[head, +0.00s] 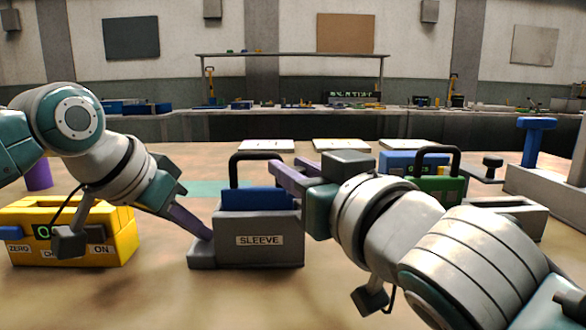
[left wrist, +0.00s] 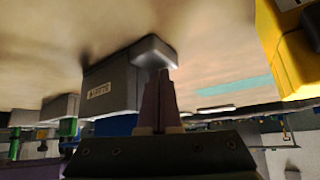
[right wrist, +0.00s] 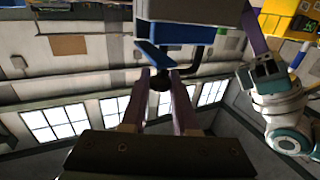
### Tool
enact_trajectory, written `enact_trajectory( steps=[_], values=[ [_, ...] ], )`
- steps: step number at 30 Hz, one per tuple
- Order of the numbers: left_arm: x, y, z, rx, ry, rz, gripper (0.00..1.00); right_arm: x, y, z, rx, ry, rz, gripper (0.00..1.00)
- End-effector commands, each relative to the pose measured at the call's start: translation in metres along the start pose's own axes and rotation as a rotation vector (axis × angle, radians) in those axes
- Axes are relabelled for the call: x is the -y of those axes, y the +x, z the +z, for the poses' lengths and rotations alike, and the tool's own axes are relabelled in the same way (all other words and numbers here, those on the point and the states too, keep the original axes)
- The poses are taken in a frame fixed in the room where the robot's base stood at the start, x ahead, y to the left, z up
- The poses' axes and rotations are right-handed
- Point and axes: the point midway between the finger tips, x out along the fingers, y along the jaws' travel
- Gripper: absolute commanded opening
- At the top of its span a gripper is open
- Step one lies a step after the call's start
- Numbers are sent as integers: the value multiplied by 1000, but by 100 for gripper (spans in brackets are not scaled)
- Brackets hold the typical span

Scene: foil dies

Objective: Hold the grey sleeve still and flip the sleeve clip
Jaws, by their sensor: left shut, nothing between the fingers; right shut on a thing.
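The grey sleeve (head: 272,255), labelled SLEEVE, stands upright on the table with a blue block (head: 254,198) inside. A black handle (head: 254,155) arches above the block. My left gripper (head: 208,236) is shut and empty, its tips at the low ledge on the sleeve's left end. The left wrist view shows the tips against that ledge (left wrist: 155,50). My right gripper (head: 279,170) comes in from the right, its fingers by the handle's right leg. In the right wrist view it is shut on the black handle (right wrist: 160,82), near a blue tab (right wrist: 152,54). I cannot pick out the sleeve clip surely.
A yellow box (head: 110,245) with a small display stands left of the sleeve. Behind my right arm are a green block (head: 437,188) with a black handle and a blue box (head: 400,162). White plates (head: 341,145) lie further back. The table before the sleeve is clear.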

Motion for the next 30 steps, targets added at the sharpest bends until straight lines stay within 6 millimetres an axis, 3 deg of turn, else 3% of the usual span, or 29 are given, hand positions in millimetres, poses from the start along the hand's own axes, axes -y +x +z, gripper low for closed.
enact_trajectory(
  steps=[8,21,30],
  values=[
    [0,2,5,14,-2,0,0,-1,1,-1,6,3,2,0],
    [0,2,6,15,-1,1,0,-5,9,-20,233,96,4,0],
    [0,2,6,14,-2,-1,0,-4,9,-19,252,102,1,0]
  ],
)
